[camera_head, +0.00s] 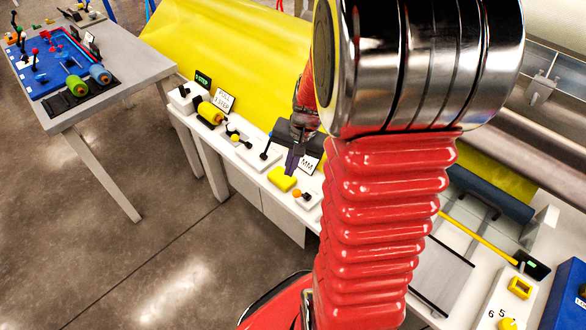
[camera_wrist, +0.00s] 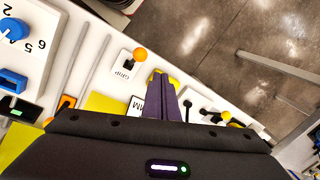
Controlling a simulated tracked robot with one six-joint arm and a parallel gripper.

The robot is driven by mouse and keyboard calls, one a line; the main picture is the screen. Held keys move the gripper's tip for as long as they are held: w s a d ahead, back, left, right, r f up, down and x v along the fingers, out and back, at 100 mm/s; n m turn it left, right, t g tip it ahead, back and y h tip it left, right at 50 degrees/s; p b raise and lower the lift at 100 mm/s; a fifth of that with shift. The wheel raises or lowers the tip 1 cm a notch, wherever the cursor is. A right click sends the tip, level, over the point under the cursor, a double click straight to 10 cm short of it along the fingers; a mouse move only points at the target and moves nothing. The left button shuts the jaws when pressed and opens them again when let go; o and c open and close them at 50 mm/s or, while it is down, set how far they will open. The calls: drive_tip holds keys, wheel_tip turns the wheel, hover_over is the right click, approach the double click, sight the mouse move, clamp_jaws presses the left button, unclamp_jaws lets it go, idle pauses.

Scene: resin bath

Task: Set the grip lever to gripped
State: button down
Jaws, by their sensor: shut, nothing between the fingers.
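The grip lever has an orange ball knob (camera_head: 297,194) and stands on a small white base at the bench's front edge. In the wrist view its orange knob (camera_wrist: 140,54) sits beside a white plate marked GRIP (camera_wrist: 125,67). The lever's set position cannot be told. My gripper (camera_head: 291,168) is shut and empty, pointing down above the bench. In the wrist view its dark purple fingers (camera_wrist: 160,85) are together, to the right of the lever and apart from it. My arm hides part of the bench in the head view.
A yellow block (camera_head: 281,179) lies just beyond the fingertips, close to the lever. A black-knobbed lever (camera_head: 265,155) and an MM sign (camera_head: 308,163) stand nearby. A yellow roller (camera_head: 210,112) is farther left. Open floor lies in front of the bench.

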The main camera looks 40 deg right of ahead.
drive_tip(key=s+a+r, duration=0.1)
drive_tip(key=a+r, duration=0.3)
drive_tip(key=shift+s+a, duration=0.4)
idle(0.5)
drive_tip(key=s+a+r+n+t, duration=0.1)
drive_tip(key=s+a+r+n, duration=0.3)
drive_tip(key=a+r, duration=0.3)
drive_tip(key=s+a+r+n+t+h, duration=0.1)
drive_tip(key=s+a+r+n+t, duration=0.1)
drive_tip(key=s+a+r+n, duration=0.2)
wheel_tip(320, 180, up, 3)
drive_tip(key=a+n, duration=0.2)
drive_tip(key=n, duration=0.1)
drive_tip(key=shift+a+t, duration=0.3)
drive_tip(key=shift+a, duration=0.05)
drive_tip(key=shift+r, duration=0.1)
drive_tip(key=shift+s+d, duration=0.1)
idle(0.3)
